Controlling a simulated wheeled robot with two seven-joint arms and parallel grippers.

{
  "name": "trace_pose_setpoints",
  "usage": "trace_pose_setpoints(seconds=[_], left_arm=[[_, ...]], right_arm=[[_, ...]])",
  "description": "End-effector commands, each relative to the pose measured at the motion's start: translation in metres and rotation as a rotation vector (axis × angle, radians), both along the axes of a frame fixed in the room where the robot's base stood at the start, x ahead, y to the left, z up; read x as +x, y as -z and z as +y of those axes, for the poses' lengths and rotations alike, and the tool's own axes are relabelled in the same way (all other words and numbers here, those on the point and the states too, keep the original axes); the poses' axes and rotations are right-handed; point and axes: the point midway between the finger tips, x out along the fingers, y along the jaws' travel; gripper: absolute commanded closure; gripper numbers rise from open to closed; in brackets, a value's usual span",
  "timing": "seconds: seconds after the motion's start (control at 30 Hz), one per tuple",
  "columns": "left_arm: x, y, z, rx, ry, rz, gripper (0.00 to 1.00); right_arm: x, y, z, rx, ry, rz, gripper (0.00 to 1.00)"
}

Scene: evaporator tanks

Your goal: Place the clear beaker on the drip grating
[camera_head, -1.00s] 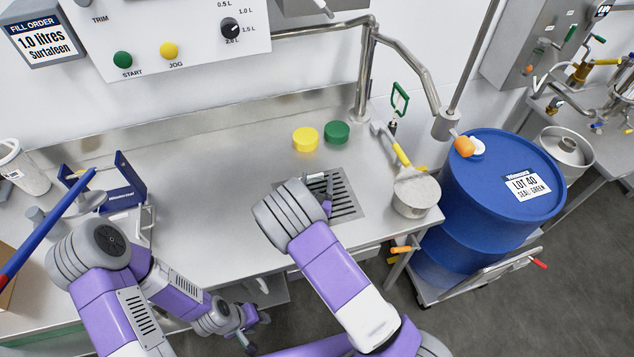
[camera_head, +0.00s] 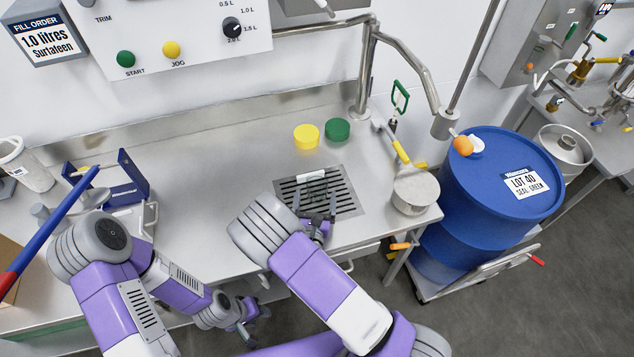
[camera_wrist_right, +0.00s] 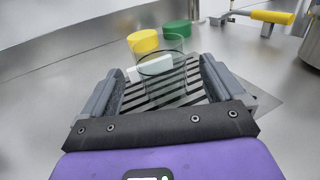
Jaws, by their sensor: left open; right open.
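The clear beaker (camera_wrist_right: 167,72) appears upright on the drip grating (camera_wrist_right: 215,92) in the right wrist view, with a white label patch on its side. In the head view it is faint over the dark slots of the grating (camera_head: 345,198), its label (camera_head: 311,176) showing. My right gripper (camera_head: 315,202) is open; its fingers lie on either side of the beaker's near part in the wrist view, with gaps visible. Whether they still reach around it is hard to tell. My left gripper (camera_head: 245,333) is open and empty, low in front of the bench.
A yellow lid (camera_head: 306,136) and a green lid (camera_head: 337,130) sit behind the grating. A pot (camera_head: 415,193) with a yellow-handled tool stands right of it. A blue drum (camera_head: 500,180) is beyond the bench's right end. A blue rack (camera_head: 127,180) stands left. The bench middle is clear.

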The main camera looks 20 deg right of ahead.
Motion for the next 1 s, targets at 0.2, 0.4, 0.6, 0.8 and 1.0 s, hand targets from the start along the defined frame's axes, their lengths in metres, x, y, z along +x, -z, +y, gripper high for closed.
trace_pose_setpoints(seconds=[0.2,0.4,0.6,0.8,1.0], left_arm=[[0.0,-0.007,0.0,0.0,0.0,0.0,0.57],[0.0,-0.008,0.0,0.0,0.0,0.0,0.57],[0.0,-0.007,0.0,0.0,0.0,0.0,0.57],[0.0,-0.007,0.0,0.0,0.0,0.0,0.57],[0.0,-0.007,0.0,0.0,0.0,0.0,0.57]], right_arm=[[-0.035,0.0,0.014,-0.002,-0.003,0.002,0.05],[-0.046,0.0,0.017,-0.001,-0.001,-0.001,0.05],[-0.046,0.0,0.017,0.0,0.0,-0.001,0.05],[-0.046,0.0,0.017,0.0,0.0,-0.001,0.05],[-0.046,0.0,0.017,0.0,0.0,-0.001,0.05]])
